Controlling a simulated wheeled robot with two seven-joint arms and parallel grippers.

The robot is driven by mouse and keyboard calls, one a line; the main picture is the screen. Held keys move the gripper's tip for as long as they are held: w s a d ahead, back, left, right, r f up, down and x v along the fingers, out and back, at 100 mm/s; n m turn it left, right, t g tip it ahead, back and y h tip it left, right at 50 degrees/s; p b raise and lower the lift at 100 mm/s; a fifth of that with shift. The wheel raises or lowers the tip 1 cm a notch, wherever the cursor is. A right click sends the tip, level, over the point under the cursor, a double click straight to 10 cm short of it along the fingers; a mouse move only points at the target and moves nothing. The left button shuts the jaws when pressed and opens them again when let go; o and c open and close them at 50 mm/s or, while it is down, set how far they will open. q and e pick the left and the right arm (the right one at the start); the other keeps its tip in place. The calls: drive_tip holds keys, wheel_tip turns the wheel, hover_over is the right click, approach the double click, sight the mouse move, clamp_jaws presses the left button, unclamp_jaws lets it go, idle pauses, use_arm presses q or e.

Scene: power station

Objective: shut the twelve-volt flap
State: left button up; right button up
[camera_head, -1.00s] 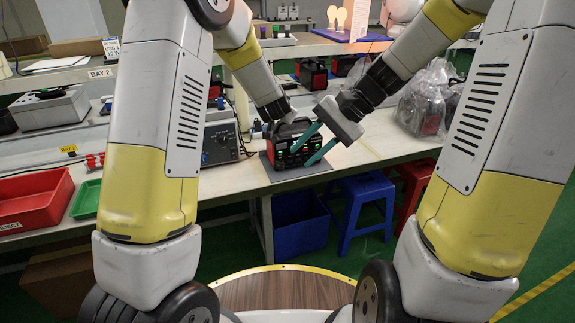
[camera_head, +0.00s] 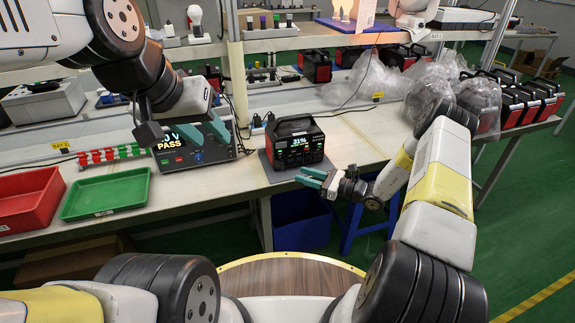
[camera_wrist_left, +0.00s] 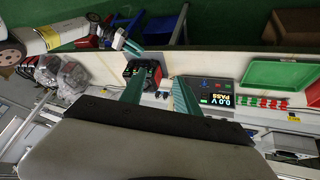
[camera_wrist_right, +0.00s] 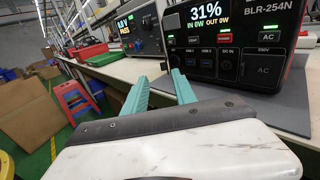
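The power station (camera_head: 294,143) is a black and red box with a lit display reading 31%, upright on a grey mat (camera_head: 276,177). In the right wrist view its front panel (camera_wrist_right: 225,40) shows the display, USB and DC IN labels and dark AC covers at the right. I cannot make out the twelve-volt flap or whether it is open. My right gripper (camera_head: 306,178) is open and empty, low in front of the station; its fingers also show in the right wrist view (camera_wrist_right: 160,80). My left gripper (camera_head: 205,130) is open and empty, left of the station, before the tester.
A tester (camera_head: 190,155) reading PASS stands left of the station. Further left are a green tray (camera_head: 107,193) and a red bin (camera_head: 28,200). Bagged units (camera_head: 440,95) stand at the right. The bench is clear just right of the station.

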sight(283, 170)
drive_tip(key=shift+m, duration=0.3)
drive_tip(key=x, duration=0.7)
drive_tip(key=shift+w+a+f, duration=0.25)
drive_tip(key=shift+w+f, duration=0.1)
drive_tip(key=shift+w, duration=0.05)
drive_tip(key=shift+c, duration=0.2)
